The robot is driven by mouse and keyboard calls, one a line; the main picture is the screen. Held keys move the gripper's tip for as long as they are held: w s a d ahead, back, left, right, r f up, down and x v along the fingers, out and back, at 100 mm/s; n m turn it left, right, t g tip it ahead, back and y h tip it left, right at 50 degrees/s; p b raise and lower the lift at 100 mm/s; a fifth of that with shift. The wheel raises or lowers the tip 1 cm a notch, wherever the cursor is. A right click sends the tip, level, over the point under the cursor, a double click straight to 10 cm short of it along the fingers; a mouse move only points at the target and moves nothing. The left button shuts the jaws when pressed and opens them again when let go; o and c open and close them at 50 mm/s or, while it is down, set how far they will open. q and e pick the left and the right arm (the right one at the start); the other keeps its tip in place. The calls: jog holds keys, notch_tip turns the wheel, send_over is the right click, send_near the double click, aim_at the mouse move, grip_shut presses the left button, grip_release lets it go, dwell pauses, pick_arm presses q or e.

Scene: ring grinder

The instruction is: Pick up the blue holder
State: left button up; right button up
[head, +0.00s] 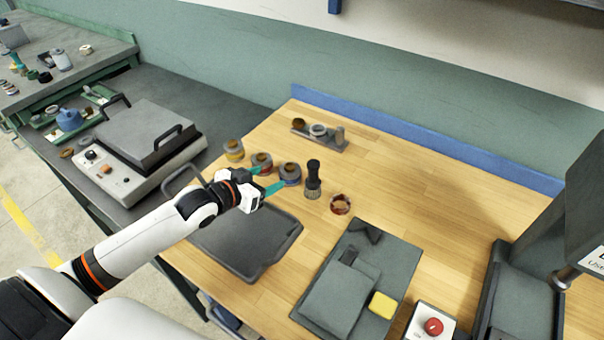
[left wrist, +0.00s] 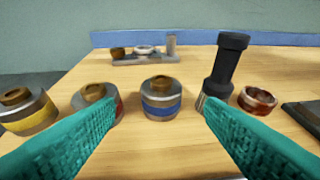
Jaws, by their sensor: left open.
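The blue holder (head: 290,174) is a short grey cylinder with a blue band and a brown ring on top. It stands upright on the wooden table. In the left wrist view the blue holder (left wrist: 161,99) is centred ahead, between the two teal fingers. My left gripper (head: 268,179) is open and empty, with its fingertips close to the holder; I cannot tell whether they touch it. In the left wrist view the left gripper (left wrist: 160,118) has its fingers spread wide, the left one overlapping the red-banded holder. My right gripper is not in view.
A red-banded holder (head: 262,162) and a yellow-banded holder (head: 233,149) stand left of the blue one. A black-topped tool (head: 313,180) stands close on its right, then a reddish ring (head: 341,204). A dark tray (head: 246,249) lies in front. The table behind is mostly clear.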

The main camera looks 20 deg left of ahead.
aim_at(285, 170)
pick_arm(q)
jog(key=shift+w+f, duration=0.2)
jog(key=shift+w, duration=0.2)
jog(key=p+x, duration=0.1)
jog(key=x, duration=0.4)
jog(key=shift+w+d, duration=0.15)
jog(key=shift+w, duration=0.1)
jog(key=shift+w+d+f, duration=0.15)
jog(key=shift+w+f, duration=0.1)
jog(key=shift+w, duration=0.3)
jog(key=p+x, duration=0.1)
jog(key=x, duration=0.3)
jog(key=shift+w+d+f, duration=0.1)
jog(key=shift+f, duration=0.1)
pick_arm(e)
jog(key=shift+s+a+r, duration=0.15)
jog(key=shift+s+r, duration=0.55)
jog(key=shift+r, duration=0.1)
pick_arm(q)
jog(key=c, duration=1.1)
jog(key=shift+r, duration=0.2)
jog(key=shift+c, duration=0.7)
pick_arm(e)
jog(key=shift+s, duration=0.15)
